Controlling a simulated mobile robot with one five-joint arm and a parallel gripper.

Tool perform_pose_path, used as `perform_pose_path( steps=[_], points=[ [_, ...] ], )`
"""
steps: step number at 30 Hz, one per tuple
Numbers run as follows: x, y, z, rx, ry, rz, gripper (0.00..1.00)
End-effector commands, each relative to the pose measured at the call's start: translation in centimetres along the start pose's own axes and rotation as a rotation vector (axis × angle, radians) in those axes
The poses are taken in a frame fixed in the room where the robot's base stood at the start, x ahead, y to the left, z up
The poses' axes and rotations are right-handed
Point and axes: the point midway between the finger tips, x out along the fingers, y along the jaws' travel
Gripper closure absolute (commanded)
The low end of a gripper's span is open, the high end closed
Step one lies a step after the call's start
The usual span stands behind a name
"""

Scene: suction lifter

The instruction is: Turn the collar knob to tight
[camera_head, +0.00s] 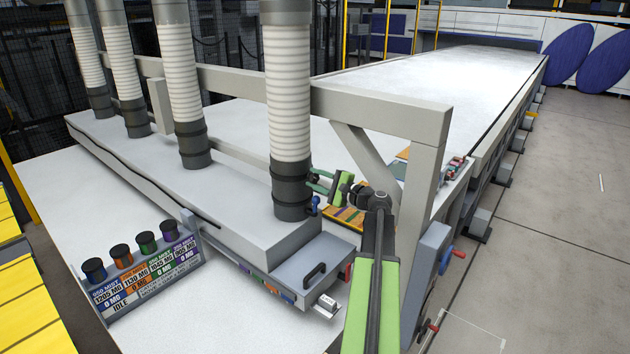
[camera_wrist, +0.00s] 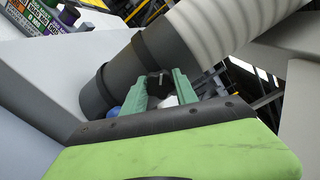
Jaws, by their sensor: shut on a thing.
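The black collar knob (camera_wrist: 158,84) sits on the side of the dark grey hose collar (camera_wrist: 120,72), low on the nearest ribbed hose. A pale pointer mark shows on the knob, but I cannot read its setting. My gripper (camera_wrist: 160,88) has its two green fingers shut on the knob, one on each side. In the head view my gripper (camera_head: 316,181) reaches the right side of the same collar (camera_head: 292,192); the knob is hidden there. A small blue part (camera_wrist: 113,112) is beside the fingers, and it also shows in the head view (camera_head: 316,205).
Several white ribbed hoses (camera_head: 184,75) rise from the long white lifter body (camera_head: 150,160). A grey frame post (camera_head: 422,190) stands close right of my arm. A panel with colored knobs and labels (camera_head: 150,275) is at the lower left. Open floor (camera_head: 575,200) lies to the right.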

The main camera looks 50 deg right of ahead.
Motion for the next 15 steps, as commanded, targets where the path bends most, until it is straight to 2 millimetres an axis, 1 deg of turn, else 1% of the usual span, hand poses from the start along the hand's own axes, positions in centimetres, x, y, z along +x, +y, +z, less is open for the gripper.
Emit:
perform_pose_path(
  steps=[15],
  points=[
    [0.02, 0.19, 0.09, 0.477, -0.001, 0.006, 1.0]
  ],
)
